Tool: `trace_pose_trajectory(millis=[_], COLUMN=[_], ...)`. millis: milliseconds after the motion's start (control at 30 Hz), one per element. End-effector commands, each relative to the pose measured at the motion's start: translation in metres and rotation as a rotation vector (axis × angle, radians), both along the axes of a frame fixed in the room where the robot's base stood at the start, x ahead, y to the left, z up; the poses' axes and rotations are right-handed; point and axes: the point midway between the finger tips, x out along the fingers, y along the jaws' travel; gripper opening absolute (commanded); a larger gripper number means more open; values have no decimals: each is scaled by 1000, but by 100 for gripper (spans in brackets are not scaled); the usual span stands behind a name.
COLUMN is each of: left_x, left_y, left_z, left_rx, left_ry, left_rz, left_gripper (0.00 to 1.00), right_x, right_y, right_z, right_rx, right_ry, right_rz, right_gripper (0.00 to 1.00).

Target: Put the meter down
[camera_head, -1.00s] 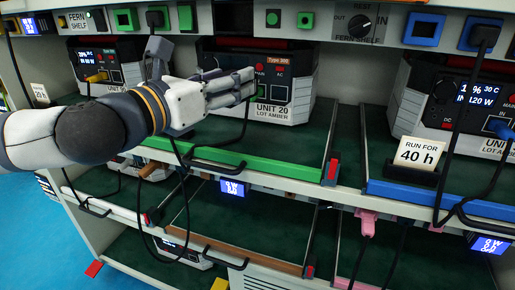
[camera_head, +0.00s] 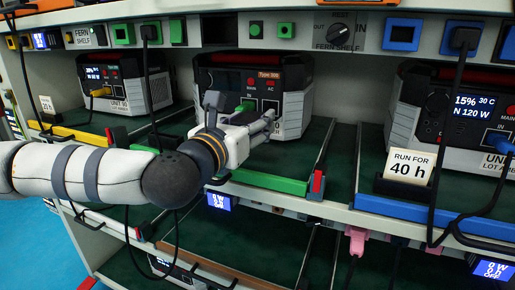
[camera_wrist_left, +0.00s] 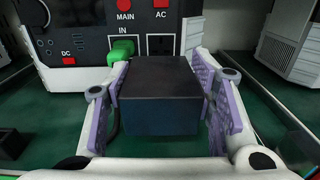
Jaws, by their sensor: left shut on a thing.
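My left gripper (camera_head: 268,122) is in front of the middle power unit (camera_head: 297,84) on the upper shelf, low over its green-edged tray (camera_head: 268,182). In the left wrist view the gripper (camera_wrist_left: 160,105) is shut on a dark box, the meter (camera_wrist_left: 160,97), with a purple-padded finger on each side. Green tray floor shows around the meter; I cannot tell whether it touches the floor. A green plug (camera_wrist_left: 123,48) sits in the unit's IN socket just behind it. In the head view the meter is hidden by the gripper. My right gripper is not in view.
Another unit (camera_head: 108,82) stands at left with a yellow plug. A unit at right (camera_head: 470,108) stands behind a "RUN FOR 40 h" card (camera_head: 408,167) and a blue tray edge (camera_head: 420,208). Black cables hang near my arm. Bare tray floor lies right of the gripper.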

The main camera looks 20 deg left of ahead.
Motion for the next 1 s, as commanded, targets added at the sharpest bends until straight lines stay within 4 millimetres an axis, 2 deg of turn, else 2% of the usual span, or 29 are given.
trace_pose_trajectory(millis=[167,333,733,767,833,1000], left_x=[10,14,13,13,13,13], left_y=[-8,-10,-10,-10,-10,-10], left_z=[-16,-47,-54,-54,-53,-53], left_rx=[1,1,1,1,1,1], left_ry=[1,2,-2,-1,-2,-2], left_rz=[-1,2,1,1,1,0], left_gripper=[18,18,18,54,70,70], right_x=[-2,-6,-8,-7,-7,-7], right_y=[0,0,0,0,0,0], right_z=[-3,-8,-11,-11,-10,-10], right_rx=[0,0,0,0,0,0], right_ry=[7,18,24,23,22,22], right_rz=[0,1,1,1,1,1], right_gripper=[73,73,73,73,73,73])
